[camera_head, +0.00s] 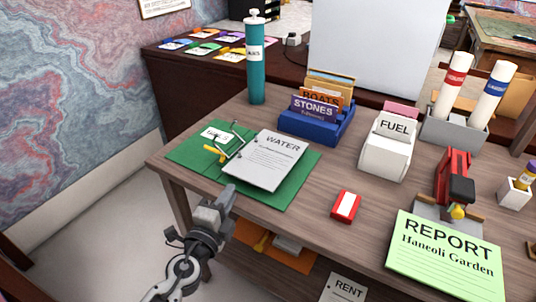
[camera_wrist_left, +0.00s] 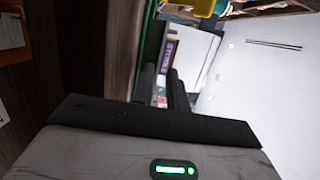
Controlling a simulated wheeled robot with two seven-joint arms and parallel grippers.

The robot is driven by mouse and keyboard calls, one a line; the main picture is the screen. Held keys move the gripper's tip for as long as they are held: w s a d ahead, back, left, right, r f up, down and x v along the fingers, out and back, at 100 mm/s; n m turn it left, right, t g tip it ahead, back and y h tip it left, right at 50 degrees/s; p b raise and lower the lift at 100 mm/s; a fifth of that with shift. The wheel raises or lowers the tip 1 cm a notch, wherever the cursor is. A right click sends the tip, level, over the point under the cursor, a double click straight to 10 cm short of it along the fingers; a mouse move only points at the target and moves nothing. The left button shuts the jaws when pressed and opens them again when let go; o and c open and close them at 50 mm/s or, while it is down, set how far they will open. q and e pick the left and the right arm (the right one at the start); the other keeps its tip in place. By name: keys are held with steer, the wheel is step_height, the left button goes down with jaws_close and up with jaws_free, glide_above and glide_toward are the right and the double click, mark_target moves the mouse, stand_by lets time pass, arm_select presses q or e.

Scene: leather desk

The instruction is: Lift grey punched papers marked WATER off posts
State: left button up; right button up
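The grey punched papers marked WATER (camera_head: 266,160) lie on the right part of an open green folder (camera_head: 192,155). Bent metal posts (camera_head: 234,135) with a yellow lever (camera_head: 212,152) stand at the papers' left edge. I cannot make out whether the holes are around the posts. My left gripper (camera_head: 228,194) is at the papers' near left corner, by the desk's front edge; contact is unclear. In the left wrist view its two dark fingers (camera_wrist_left: 162,88) stand apart with a narrow gap and hold nothing I can see. My right gripper is out of view.
A blue box (camera_head: 318,123) with cards marked STONES stands behind the papers; it also shows in the wrist view. A teal bottle (camera_head: 257,75), red block (camera_head: 346,205), white FUEL holder (camera_head: 385,155) and green REPORT sheet (camera_head: 445,255) surround the folder. An orange folder (camera_head: 265,245) lies below the desktop.

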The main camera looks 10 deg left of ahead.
mark_target(238, 177)
arm_select(q)
steer(key=shift+w+r, duration=0.1)
steer(key=shift+w, duration=0.35)
steer(key=w, duration=0.4)
steer(key=shift+w+d, duration=0.15)
steer(key=shift+d, duration=0.05)
steer(key=shift+c, duration=0.2)
jaws_close()
